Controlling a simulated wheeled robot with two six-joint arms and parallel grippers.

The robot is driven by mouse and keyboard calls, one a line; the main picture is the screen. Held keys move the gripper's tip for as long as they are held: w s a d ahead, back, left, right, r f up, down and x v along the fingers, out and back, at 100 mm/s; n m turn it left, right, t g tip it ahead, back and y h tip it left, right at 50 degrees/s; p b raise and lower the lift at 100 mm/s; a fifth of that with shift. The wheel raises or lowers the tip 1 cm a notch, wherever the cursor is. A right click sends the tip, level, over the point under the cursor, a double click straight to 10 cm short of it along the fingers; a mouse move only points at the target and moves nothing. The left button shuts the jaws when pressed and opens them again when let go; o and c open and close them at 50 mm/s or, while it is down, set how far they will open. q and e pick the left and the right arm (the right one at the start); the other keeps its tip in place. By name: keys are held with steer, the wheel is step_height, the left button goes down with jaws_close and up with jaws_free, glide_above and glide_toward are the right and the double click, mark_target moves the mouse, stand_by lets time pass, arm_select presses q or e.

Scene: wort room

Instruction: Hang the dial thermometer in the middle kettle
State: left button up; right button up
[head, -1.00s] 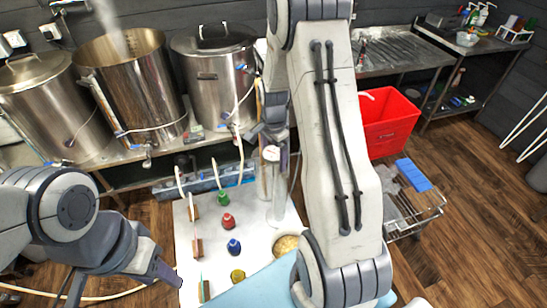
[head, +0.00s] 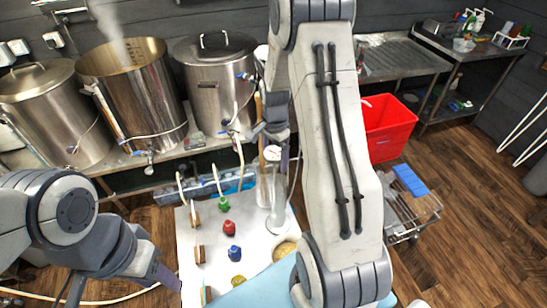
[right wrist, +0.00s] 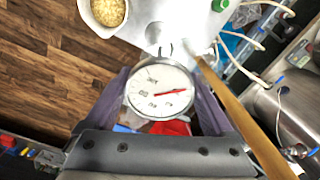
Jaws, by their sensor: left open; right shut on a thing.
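My right gripper (head: 273,146) is shut on the dial thermometer (head: 272,154), above the white table. In the right wrist view its round white dial (right wrist: 160,92) with a red needle sits between the two fingers. The middle kettle (head: 150,100) is a tall steel pot, open at the top and steaming, on the bench at the back left. The thermometer is to the right of it and apart from it. My left gripper (head: 165,278) is open and empty at the lower left. The thermometer's stem is hard to make out.
Lidded kettles stand left (head: 48,115) and right (head: 215,85) of the middle one. The white table (head: 205,245) holds a clear cylinder (head: 279,215), a bowl of grain (right wrist: 108,12) and several coloured small items. A wooden stick (right wrist: 235,115) passes close to the right gripper. A red bin (head: 388,128) stands behind.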

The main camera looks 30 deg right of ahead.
steer(key=shift+d+r+p, duration=0.15)
steer(key=shift+r+p, duration=0.35)
steer(key=shift+r, duration=0.3)
step_height(320, 180, up, 6)
steer(key=p, duration=0.5)
steer(key=shift+r, duration=0.35)
step_height(320, 180, up, 14)
steer(key=shift+f, duration=0.15)
steer(key=shift+s, duration=0.1)
